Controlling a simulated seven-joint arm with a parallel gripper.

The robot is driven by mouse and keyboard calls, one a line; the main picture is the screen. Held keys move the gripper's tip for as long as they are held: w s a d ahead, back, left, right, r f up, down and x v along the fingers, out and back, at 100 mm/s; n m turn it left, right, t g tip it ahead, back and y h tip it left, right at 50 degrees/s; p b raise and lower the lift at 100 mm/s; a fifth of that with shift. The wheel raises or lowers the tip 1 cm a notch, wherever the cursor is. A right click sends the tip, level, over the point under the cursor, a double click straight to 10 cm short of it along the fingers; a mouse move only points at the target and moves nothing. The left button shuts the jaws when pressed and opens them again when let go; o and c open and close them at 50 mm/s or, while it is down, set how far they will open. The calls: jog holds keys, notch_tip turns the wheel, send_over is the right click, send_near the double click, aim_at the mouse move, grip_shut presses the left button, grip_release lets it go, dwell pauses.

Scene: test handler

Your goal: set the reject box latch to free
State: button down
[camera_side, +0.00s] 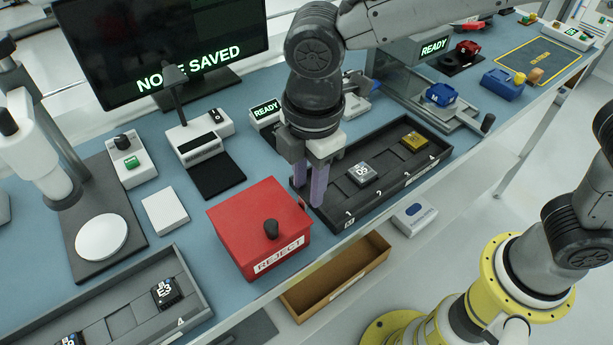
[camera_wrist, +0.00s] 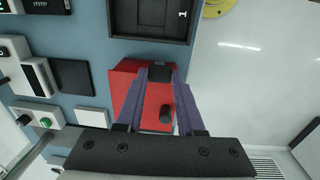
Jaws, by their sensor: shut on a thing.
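The red reject box (camera_side: 245,225) stands at the front edge of the bench, its lid closed, with a black knob (camera_side: 271,229) on top and a white REJECT label on its front. My gripper (camera_side: 309,203) points down at the box's right side, its two purple fingers close together. In the wrist view the red box (camera_wrist: 125,90) lies under the fingers. There the fingertips flank a small dark piece, apparently the latch (camera_wrist: 160,73), at the box's edge, and my gripper is shut on it. In the side view the fingers hide most of this piece, so its setting cannot be read.
A dark tray (camera_side: 437,150) with numbered slots and two parts stands close right of my gripper. An open brown drawer (camera_side: 340,275) sits below the bench edge.

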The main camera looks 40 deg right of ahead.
jog(key=shift+s+f+t, duration=0.25)
jog(key=shift+s+t, duration=0.65)
jog(key=shift+t, duration=0.3)
jog(key=shift+s+f+t, duration=0.2)
jog(key=shift+s+t, duration=0.7)
jog(key=shift+t, duration=0.3)
jog(key=c, duration=0.5)
grip_release()
jog(key=r, duration=0.3)
jog(key=s+r, duration=0.1)
jog(key=r, duration=0.3)
jog(key=s+r, duration=0.1)
jog(key=r, duration=0.3)
jog(key=shift+s+r, duration=0.15)
jog(key=shift+r, duration=0.1)
